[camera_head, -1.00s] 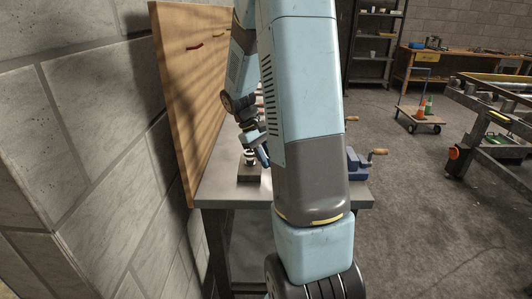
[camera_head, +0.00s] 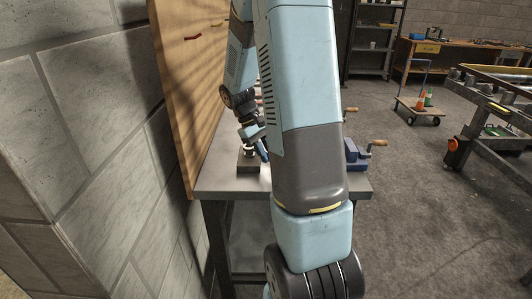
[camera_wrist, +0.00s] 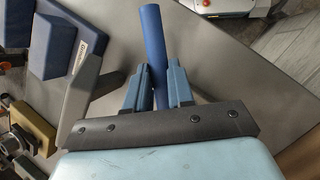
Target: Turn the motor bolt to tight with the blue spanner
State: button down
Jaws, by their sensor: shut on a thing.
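My gripper (camera_wrist: 158,68) is shut on the blue spanner (camera_wrist: 153,38). Its handle stands between the two fingers in the wrist view and runs out past their tips. In the head view the spanner (camera_head: 262,150) is a small blue piece, partly hidden behind my arm. My gripper (camera_head: 251,132) is there above the bench, close over a dark block (camera_head: 248,167) with a round metal top (camera_head: 249,151). I cannot tell whether this is the motor bolt's mount, nor whether the spanner touches it. The spanner's jaw end is not clearly visible.
A wooden panel (camera_head: 188,95) stands close on the left. A trolley with cones (camera_head: 418,108) stands on the floor behind.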

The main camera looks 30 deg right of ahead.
jog(key=shift+f, duration=1)
dwell(0.4)
jog(key=shift+w+a+m+g+y, duration=0.15)
jog(key=shift+a+m+y, duration=0.2)
jog(key=shift+a+m, duration=0.45)
jog(key=shift+s+a+m+g+y, duration=0.15)
jog(key=shift+a+m+y, duration=0.3)
jog(key=shift+m, duration=0.45)
jog(key=shift+w+a+f+m+y, duration=0.1)
jog(key=shift+w+a+m+y, duration=0.2)
jog(key=shift+a+m, duration=0.4)
jog(key=shift+w+a+m+y, duration=0.15)
jog(key=shift+a+m+y, duration=0.15)
jog(key=shift+a+m, duration=0.4)
jog(key=shift+w+a+m+y, duration=0.55)
jog(key=shift+a+m, duration=0.1)
jog(key=shift+m, duration=0.55)
jog(key=shift+w+a+m+y, duration=0.45)
jog(key=shift+w+a+m, duration=0.2)
jog(key=shift+m, duration=0.45)
jog(key=shift+w+a+m+t+y, duration=0.25)
jog(key=shift+w+a+m, duration=0.1)
jog(key=shift+m, duration=0.25)
jog(key=shift+w+a+m+t+y, duration=0.15)
jog(key=shift+w+a+m+y, duration=0.15)
jog(key=shift+m, duration=0.3)
jog(key=shift+w+a+m+y, duration=0.25)
jog(key=shift+w+m, duration=0.5)
jog(key=shift+m, duration=0.05)
